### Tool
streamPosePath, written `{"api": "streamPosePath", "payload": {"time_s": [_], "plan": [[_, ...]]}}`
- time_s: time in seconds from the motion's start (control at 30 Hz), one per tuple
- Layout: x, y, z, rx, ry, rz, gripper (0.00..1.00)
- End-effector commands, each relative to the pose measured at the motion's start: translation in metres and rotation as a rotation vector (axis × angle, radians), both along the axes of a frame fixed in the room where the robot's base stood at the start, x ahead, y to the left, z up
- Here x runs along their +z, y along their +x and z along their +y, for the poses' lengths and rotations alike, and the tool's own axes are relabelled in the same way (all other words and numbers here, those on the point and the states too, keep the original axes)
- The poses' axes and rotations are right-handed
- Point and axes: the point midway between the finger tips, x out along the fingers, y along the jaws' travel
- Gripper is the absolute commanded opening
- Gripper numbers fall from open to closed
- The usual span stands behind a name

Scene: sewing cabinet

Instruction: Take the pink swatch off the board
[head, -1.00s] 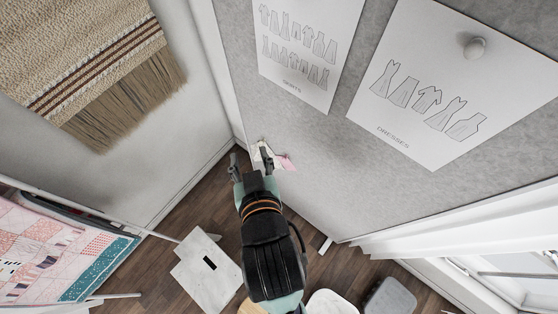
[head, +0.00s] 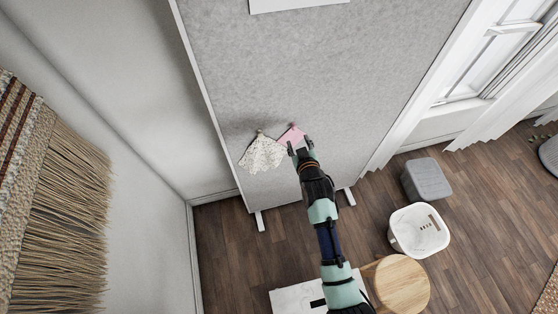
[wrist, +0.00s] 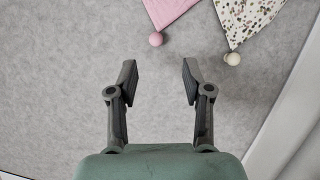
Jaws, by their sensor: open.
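The pink swatch (head: 287,138) hangs on the grey felt board (head: 290,70), held at its top by a round pink pin. In the wrist view, the pink swatch (wrist: 168,10) and its pink pin (wrist: 156,39) show at the top, cut off by the frame edge. My gripper (head: 300,144) is in front of the board, beside the pink swatch and partly over it in the head view. In the wrist view, my gripper (wrist: 160,82) has its fingers spread with only bare board between them, the pin lying beyond the fingertips.
A speckled cream swatch (head: 262,154) hangs on the board left of the pink one, with its own pale pin (wrist: 233,58). A wooden stool (head: 401,285), white bin (head: 420,228) and grey box (head: 427,179) stand on the floor. A window is at right.

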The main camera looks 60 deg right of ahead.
Motion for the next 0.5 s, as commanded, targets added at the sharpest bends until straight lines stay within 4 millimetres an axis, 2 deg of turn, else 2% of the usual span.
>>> {"api": "streamPosePath", "payload": {"time_s": [0.17,0.5], "plan": [[-0.001,0.005,-0.005,0.0,-0.001,-0.001,0.5],[-0.024,0.04,-0.045,0.001,0.0,-0.001,0.5]]}}
